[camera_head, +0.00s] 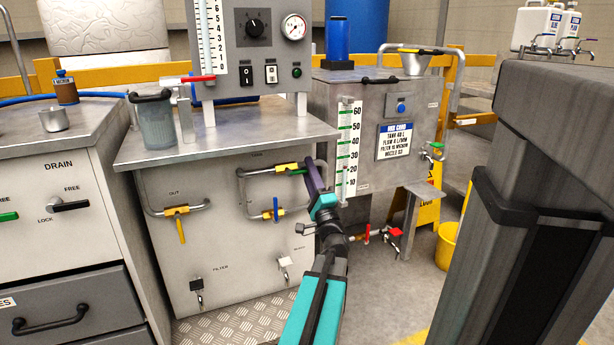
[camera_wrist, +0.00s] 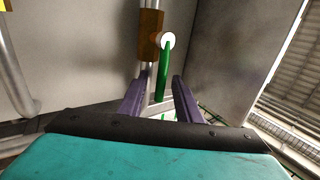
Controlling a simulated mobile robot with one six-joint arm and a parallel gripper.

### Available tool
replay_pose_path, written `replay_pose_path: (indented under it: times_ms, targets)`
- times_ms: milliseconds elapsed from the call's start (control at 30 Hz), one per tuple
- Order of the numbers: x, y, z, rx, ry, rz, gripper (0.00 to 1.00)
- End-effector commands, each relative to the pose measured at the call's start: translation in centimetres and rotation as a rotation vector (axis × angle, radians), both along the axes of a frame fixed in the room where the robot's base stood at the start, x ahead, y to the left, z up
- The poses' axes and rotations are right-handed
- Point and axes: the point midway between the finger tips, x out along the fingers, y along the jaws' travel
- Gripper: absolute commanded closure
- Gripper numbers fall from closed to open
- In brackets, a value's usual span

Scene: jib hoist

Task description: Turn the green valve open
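The green valve handle (camera_wrist: 163,75) is a slim lever hanging from a white pivot beside an orange-brown valve body (camera_wrist: 151,35) in the wrist view. In the head view, the handle (camera_head: 296,172) sits at the right end of the upper pipe on the grey panel, partly hidden by my gripper. My gripper (camera_wrist: 158,86) has two purple fingers spread apart, with the lever showing between them. In the head view, my gripper (camera_head: 309,168) is right at the handle. Contact with the lever cannot be told.
A blue-handled valve (camera_head: 276,209) sits just below, and a yellow-handled valve (camera_head: 180,225) is to the left on the panel (camera_head: 225,260). A grey tank (camera_head: 350,120) stands close on the right. The steel bench top (camera_head: 220,133) overhangs above.

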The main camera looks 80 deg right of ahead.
Motion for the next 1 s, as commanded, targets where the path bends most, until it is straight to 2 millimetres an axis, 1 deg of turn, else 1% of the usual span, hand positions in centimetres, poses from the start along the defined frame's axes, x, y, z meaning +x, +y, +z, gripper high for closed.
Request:
replay_pose_path:
  times_ms: [200, 367, 567, 1000]
  targets:
    - [-0.2, 0.1, 0.0, 0.001, -0.001, -0.002, 0.69]
    - [-0.6, 0.7, -0.4, 0.001, 0.0, -0.002, 0.69]
    - [-1.5, 2.1, -1.5, 0.002, -0.001, -0.002, 0.69]
    - [-4.2, 5.7, -4.5, 0.002, -0.001, -0.002, 0.69]
